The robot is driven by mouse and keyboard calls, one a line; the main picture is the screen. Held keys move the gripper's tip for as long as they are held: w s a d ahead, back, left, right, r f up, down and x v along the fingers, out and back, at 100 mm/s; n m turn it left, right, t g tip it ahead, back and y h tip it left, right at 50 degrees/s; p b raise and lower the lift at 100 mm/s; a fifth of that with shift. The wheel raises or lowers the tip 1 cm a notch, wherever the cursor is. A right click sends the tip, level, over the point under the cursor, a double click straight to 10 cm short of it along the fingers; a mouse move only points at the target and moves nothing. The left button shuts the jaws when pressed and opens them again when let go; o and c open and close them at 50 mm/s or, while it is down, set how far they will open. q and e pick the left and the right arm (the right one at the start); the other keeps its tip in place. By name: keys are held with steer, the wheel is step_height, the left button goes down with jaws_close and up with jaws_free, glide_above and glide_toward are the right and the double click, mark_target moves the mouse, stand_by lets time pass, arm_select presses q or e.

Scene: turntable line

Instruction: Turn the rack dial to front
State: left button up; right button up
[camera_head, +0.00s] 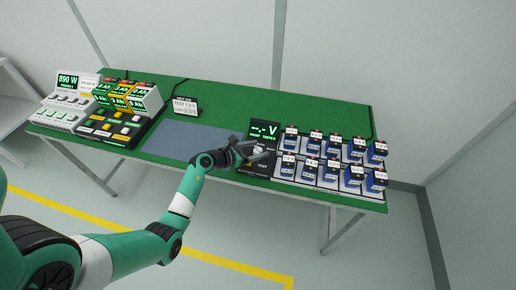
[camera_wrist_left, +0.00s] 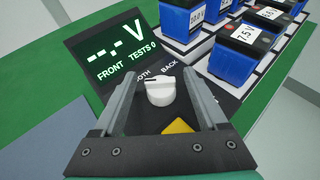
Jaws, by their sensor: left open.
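The rack dial is a white knob (camera_wrist_left: 160,88) on the dark panel of the rack, with the words BOTH and BACK printed beyond it. Its dark pointer mark shows on top. The tilted display (camera_wrist_left: 115,50) reads "--.- V", FRONT and TESTS 0 in green; it also shows in the head view (camera_head: 263,130). My left gripper (camera_head: 258,152) is open over the panel. In the left wrist view its fingers (camera_wrist_left: 158,80) stand on either side of the dial, with gaps visible; whether they touch it is unclear. My right gripper is not in view.
Two rows of blue batteries (camera_head: 351,179) stand in the rack just right of the dial. A grey-blue mat (camera_head: 175,139) lies clear to the left.

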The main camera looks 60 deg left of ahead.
arm_select(q)
steer(key=p+v, duration=0.3)
steer(key=v, duration=0.7)
steer(key=shift+s+r+p, duration=0.15)
steer(key=shift+r+p, duration=0.05)
steer(key=shift+p, duration=0.1)
steer(key=shift+s, duration=0.25)
steer(key=shift+d, duration=0.1)
